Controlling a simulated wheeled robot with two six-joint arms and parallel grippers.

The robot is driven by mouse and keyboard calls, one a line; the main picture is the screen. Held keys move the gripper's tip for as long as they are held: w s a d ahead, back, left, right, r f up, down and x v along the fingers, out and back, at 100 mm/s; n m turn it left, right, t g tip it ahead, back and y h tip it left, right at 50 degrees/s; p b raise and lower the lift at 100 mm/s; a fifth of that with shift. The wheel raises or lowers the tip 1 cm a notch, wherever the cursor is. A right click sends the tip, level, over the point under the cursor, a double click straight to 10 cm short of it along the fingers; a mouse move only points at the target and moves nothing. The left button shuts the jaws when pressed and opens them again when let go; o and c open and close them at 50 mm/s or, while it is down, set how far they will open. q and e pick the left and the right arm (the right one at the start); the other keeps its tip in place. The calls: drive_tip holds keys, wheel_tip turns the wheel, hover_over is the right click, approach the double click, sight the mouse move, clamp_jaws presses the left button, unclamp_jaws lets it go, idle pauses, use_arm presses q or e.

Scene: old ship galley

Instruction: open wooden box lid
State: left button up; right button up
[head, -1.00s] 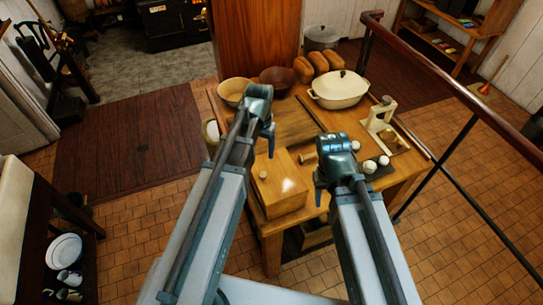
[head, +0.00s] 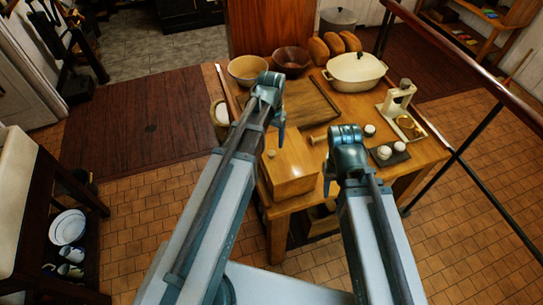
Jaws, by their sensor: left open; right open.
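The wooden box (head: 294,174) is a light-brown block at the near edge of the wooden table, between my two arms. Its lid looks closed, and a small round knob (head: 271,154) shows near its left side. My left gripper (head: 281,130) is open, and in the picture it is just above the box's far part. My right gripper (head: 328,182) is open and points down by the box's right side. Neither holds anything. My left arm covers the box's left edge. I cannot tell whether either gripper touches the box.
The table (head: 357,104) also bears two bowls (head: 290,61), bread loaves (head: 335,43), a lidded cream dish (head: 355,72), a wooden board (head: 306,102), a cream press (head: 398,98) and a dark slate (head: 389,154) with white round pieces. A railing (head: 450,65) runs along the right.

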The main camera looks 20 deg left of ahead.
sight(271, 153)
use_arm(q)
wheel_tip(271, 153, down, 7)
drive_tip(key=b, duration=0.5)
drive_tip(key=shift+r+b, duration=0.15)
drive_tip(key=shift+b, duration=0.15)
drive_tip(key=shift+c, duration=0.2)
clamp_jaws()
drive_tip(key=shift+r, duration=0.1)
idle(0.7)
